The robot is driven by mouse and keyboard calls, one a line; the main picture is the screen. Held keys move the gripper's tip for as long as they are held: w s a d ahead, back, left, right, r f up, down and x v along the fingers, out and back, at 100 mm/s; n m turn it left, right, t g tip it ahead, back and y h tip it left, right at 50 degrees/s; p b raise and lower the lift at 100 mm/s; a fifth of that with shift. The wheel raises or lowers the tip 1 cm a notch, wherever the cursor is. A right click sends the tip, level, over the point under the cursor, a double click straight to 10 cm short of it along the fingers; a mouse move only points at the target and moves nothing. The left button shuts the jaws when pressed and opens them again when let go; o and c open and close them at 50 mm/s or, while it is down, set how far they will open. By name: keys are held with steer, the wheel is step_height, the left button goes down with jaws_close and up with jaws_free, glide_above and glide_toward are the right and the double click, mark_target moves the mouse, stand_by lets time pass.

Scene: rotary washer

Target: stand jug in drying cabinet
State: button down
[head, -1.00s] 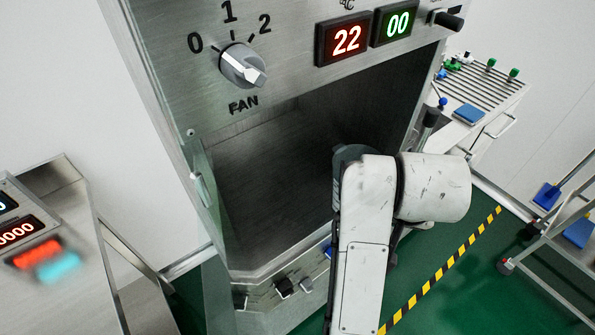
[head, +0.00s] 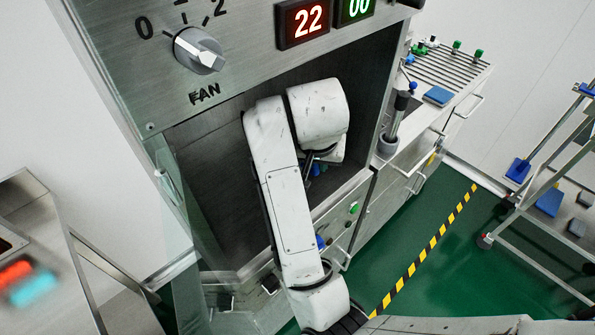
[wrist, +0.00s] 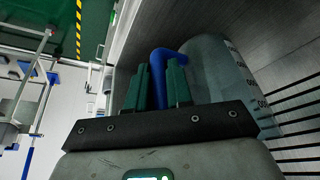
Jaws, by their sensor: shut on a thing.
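The drying cabinet (head: 110,75) is a steel box with an open front and a dark grey interior, on the left of the head view. My arm reaches into its opening. In the wrist view my gripper (wrist: 154,88) has its dark green fingers shut on the blue handle of the jug (wrist: 215,75). The jug is a translucent grey vessel with dark graduation marks, lying to the right of the fingers. Steel cabinet wall shows beside it, with dark slots at the right. In the head view my arm hides most of the gripper and jug; I cannot tell whether the jug touches the floor.
A glass door (head: 190,285) stands open at the cabinet's left edge. A fan knob (head: 199,51) and a red display (head: 302,22) sit above the opening. A slatted bench (head: 445,75) is to the right. A trolley (head: 540,215) stands on the green floor at far right.

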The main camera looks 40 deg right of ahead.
steer(key=w, duration=0.5)
steer(key=shift+w+r+p, duration=0.1)
steer(key=shift+r+p, duration=0.05)
steer(key=shift+p, duration=0.2)
step_height(320, 180, down, 2)
steer(key=shift+f, duration=0.2)
step_height(320, 180, down, 4)
steer(key=shift+f+p, duration=0.15)
steer(key=shift+p, duration=0.2)
steer(key=shift+w+f, duration=0.15)
steer(key=shift+f, duration=0.15)
steer(key=c, duration=1)
jaws_free()
steer(key=shift+v, duration=3.75)
